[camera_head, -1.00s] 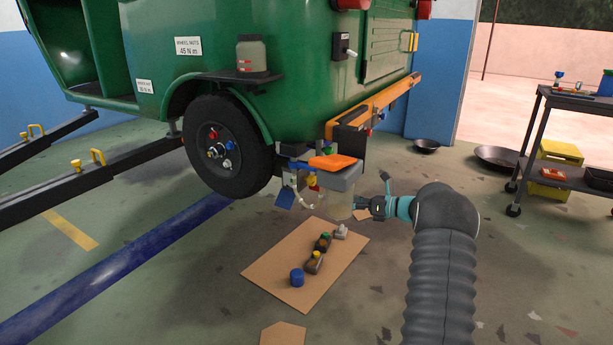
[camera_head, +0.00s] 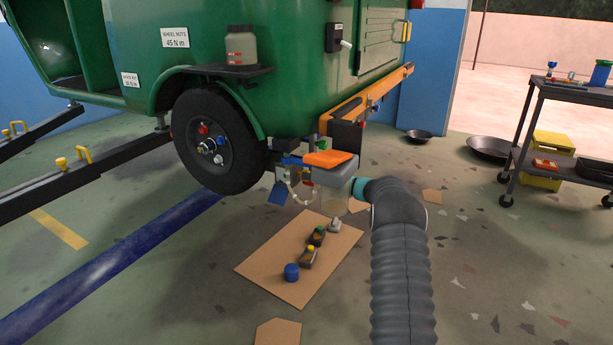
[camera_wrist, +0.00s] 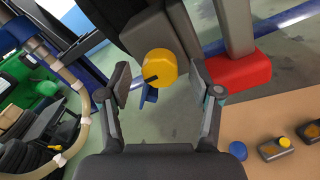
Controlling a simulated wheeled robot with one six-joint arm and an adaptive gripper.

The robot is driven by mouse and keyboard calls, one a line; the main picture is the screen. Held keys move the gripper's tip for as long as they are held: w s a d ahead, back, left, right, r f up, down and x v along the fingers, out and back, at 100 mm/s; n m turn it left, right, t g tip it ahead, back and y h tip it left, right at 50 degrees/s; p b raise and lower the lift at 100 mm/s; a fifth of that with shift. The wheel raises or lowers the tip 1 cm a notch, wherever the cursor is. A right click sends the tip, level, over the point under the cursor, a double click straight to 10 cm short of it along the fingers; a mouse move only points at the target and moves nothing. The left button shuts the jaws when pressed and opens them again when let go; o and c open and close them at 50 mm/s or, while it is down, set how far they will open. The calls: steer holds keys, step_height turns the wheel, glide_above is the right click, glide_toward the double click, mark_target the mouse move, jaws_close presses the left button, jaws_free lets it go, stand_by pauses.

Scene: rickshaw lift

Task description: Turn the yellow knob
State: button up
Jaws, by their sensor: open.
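The yellow knob (camera_wrist: 160,66) shows in the wrist view near the top middle, round with a dark slot or pointer on its face. It sits at the lower end of a dark block. My gripper (camera_wrist: 161,80) is open, with one finger to the left of the knob and one to the right. Gaps show between both fingers and the knob, though its exact depth between them is hard to tell. In the head view my gripper is hidden behind the grey unit with the orange top (camera_head: 331,159), and I cannot clearly pick out the knob there.
In the wrist view a red block (camera_wrist: 241,73) is close to the right finger and a pale hose (camera_wrist: 78,105) curves at left. The green trailer (camera_head: 290,60) stands behind; a cart (camera_head: 565,150) is at right.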

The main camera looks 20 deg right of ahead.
steer(key=shift+x, duration=1.1)
